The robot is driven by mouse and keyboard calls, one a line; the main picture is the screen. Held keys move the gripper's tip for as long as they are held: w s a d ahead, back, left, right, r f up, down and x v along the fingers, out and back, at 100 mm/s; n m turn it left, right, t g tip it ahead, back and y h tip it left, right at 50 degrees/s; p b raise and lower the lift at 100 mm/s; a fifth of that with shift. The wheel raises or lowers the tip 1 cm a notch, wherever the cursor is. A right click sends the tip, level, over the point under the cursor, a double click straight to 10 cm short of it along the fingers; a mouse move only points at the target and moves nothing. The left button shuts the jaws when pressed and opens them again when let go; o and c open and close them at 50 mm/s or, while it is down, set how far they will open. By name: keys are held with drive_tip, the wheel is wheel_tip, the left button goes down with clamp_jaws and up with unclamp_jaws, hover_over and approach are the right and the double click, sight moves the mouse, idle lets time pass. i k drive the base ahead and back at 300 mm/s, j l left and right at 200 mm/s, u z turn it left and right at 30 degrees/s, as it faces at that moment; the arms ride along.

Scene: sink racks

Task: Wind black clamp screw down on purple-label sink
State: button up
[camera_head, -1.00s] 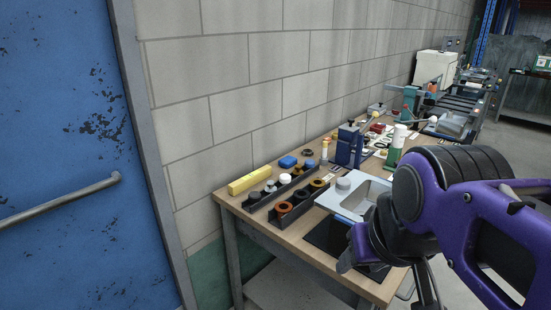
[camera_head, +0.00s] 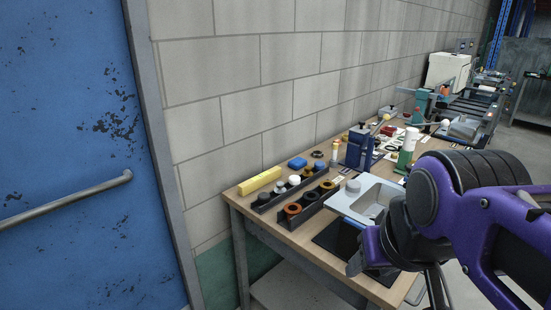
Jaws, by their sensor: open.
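A light grey sink (camera_head: 345,203) with a raised rim lies on the wooden bench, left of my arm. A grey round knob (camera_head: 353,187) stands at its back left corner. My arm covers its right part. No purple label can be made out, and I cannot tell which part is the black clamp screw. A dark blue upright block (camera_head: 357,152) with a small black top stands behind the sink. My gripper (camera_head: 385,272) hangs low at the bench's front, open and empty, partly hidden by my purple and black arm.
Two black trays (camera_head: 318,206) hold several round parts at the bench's left end. A yellow block (camera_head: 260,180) lies behind them. A dark mat (camera_head: 335,240) lies in front of the sink. A white-topped green bottle (camera_head: 407,150) stands farther back. A blue door (camera_head: 70,120) is at left.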

sight(408, 167)
drive_tip(key=z, duration=0.75)
